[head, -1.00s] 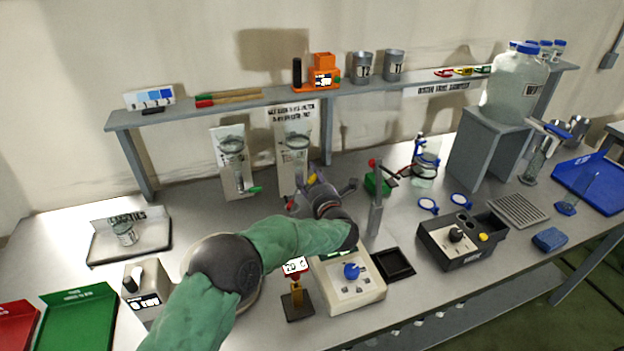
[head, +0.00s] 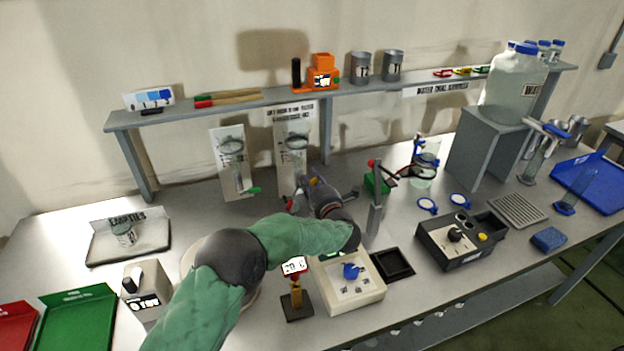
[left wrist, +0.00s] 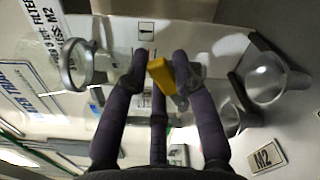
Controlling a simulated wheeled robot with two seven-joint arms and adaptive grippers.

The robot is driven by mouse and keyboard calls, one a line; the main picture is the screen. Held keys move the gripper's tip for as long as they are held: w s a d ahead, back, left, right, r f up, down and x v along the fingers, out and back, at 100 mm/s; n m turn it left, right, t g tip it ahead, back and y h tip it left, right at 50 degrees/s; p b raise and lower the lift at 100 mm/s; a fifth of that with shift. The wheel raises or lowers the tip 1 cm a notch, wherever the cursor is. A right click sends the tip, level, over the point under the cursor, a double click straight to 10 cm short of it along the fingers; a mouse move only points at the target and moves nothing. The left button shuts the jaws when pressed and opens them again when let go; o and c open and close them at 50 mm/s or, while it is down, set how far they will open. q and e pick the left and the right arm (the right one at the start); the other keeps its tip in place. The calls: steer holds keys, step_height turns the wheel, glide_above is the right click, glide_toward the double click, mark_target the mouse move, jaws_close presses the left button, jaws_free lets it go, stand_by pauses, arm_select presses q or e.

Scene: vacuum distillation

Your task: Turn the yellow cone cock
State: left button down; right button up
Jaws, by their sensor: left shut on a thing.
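The yellow cone cock (left wrist: 160,76) shows in the left wrist view between my fingertips. It is a small yellow handle by the clear glass of the filter apparatus, in front of a white back board. My left gripper (left wrist: 160,78) is shut on it, with fingers on both sides. In the head view the left gripper (head: 312,186) is at the foot of the right-hand white board (head: 296,150), and only a small yellow bit of the cock (head: 313,181) shows. The gripper and wrist hide the lower glassware there. My right gripper is in neither view.
A left-hand board (head: 233,165) with a glass funnel and green handle stands beside it. A metal post (head: 375,212) and a green block (head: 378,184) are close on the right. A white device with a blue knob (head: 352,271) lies below my wrist. The shelf (head: 215,112) runs behind.

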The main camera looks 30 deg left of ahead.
arm_select(q)
steer(key=m, duration=0.1)
steer(key=f+m, duration=0.1)
steer(key=m, duration=0.2)
steer(key=shift+w+d+f+p, duration=0.2)
steer(key=shift+w+d+p, duration=0.05)
steer(key=shift+w+p, duration=0.05)
steer(key=shift+f+m, duration=0.35)
steer(key=shift+m, duration=0.85)
steer(key=shift+d+f, duration=0.1)
steer(key=c, duration=1)
jaws_free()
steer(key=shift+w, duration=0.1)
